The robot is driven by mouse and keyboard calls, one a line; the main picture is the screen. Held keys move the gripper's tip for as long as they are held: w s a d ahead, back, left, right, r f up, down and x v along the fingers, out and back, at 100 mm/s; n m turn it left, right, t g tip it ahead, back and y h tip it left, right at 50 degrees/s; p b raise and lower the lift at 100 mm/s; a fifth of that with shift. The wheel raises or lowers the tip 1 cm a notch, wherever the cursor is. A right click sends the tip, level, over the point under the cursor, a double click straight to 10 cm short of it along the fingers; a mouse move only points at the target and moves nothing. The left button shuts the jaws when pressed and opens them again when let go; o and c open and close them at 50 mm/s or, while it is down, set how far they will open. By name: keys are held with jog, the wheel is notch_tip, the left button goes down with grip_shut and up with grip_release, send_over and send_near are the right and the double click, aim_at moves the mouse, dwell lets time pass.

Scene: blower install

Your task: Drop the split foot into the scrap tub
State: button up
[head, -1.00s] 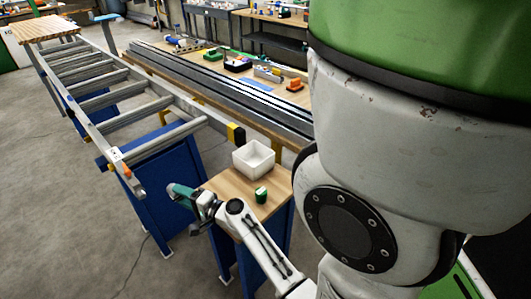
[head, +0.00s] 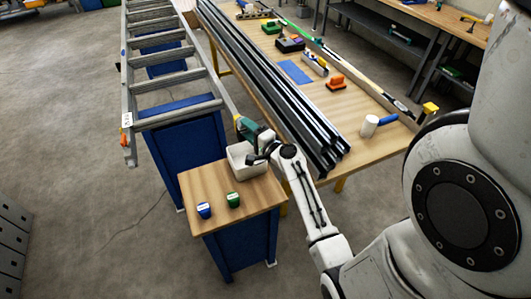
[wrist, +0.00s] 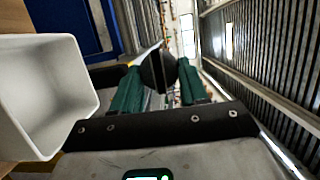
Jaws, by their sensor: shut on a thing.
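My gripper (head: 252,130) has green fingers and hangs over the back edge of the white scrap tub (head: 245,166), close to the ladder's near end. In the wrist view, my gripper (wrist: 156,88) is shut on a dark, rounded piece with a vertical line down it, seemingly the split foot (wrist: 158,70). Whether the piece is clear of the ladder rail I cannot tell. In the wrist view the scrap tub (wrist: 72,88) stands at the left, beside the fingers, and its visible inside is empty. The held piece is hidden in the head view.
The tub stands on a small wooden-topped stand (head: 215,190) with a blue cup-like piece (head: 204,210) and a green one (head: 233,200). The ladder (head: 165,60) lies on blue supports. Long dark rails (head: 280,90) lie along the workbench (head: 370,145) at right.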

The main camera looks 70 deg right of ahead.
jog(key=f+b, duration=0.1)
jog(key=f, duration=0.1)
jog(key=f+b, duration=0.3)
jog(key=b, duration=0.1)
jog(key=shift+s+d+f, duration=0.3)
jog(key=shift+f, duration=0.1)
jog(key=o, duration=1.2)
jog(key=shift+o, duration=0.2)
